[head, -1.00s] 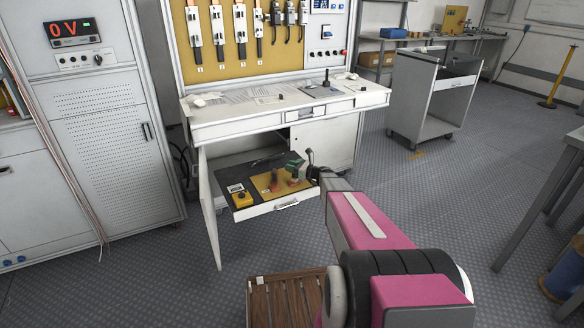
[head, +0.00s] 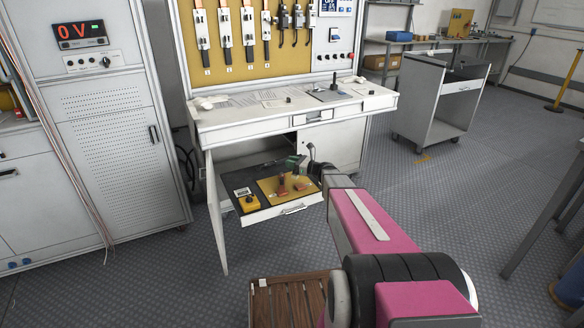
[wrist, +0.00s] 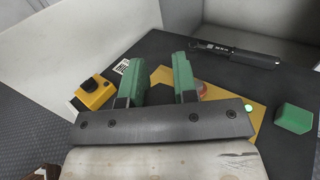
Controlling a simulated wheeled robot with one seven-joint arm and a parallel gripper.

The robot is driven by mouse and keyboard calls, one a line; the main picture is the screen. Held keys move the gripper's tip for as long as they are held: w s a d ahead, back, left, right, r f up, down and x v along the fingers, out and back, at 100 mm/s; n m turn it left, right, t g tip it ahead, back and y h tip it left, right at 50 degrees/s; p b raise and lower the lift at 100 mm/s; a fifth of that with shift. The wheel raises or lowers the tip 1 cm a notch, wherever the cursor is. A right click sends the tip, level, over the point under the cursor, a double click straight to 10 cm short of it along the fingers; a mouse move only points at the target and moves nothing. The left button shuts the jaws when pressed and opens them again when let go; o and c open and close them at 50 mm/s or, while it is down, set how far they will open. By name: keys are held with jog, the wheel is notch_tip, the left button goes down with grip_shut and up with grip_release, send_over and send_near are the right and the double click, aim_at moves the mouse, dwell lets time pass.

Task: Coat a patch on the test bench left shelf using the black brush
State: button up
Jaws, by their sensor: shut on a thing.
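The pulled-out left shelf (head: 275,213) of the test bench has a black top with a mustard-yellow patch (head: 267,185); the patch also shows in the wrist view (wrist: 257,112). My gripper (head: 303,165) is over the right part of this shelf. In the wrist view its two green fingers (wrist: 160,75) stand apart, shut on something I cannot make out. A long black tool (wrist: 236,55) lies at the back of the shelf; I cannot tell whether it is the black brush. Small red things (head: 282,190) are on the patch, partly behind the right finger in the wrist view.
A yellow box with a black knob (wrist: 93,92) is at the shelf's left, and a green block (wrist: 293,118) at its right. An open cabinet door (head: 216,215) stands to the left. The bench top (head: 240,112) is above the shelf. A slatted wooden surface (head: 290,300) is below my arm.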

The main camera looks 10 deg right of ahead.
jog(key=shift+r, duration=1.1)
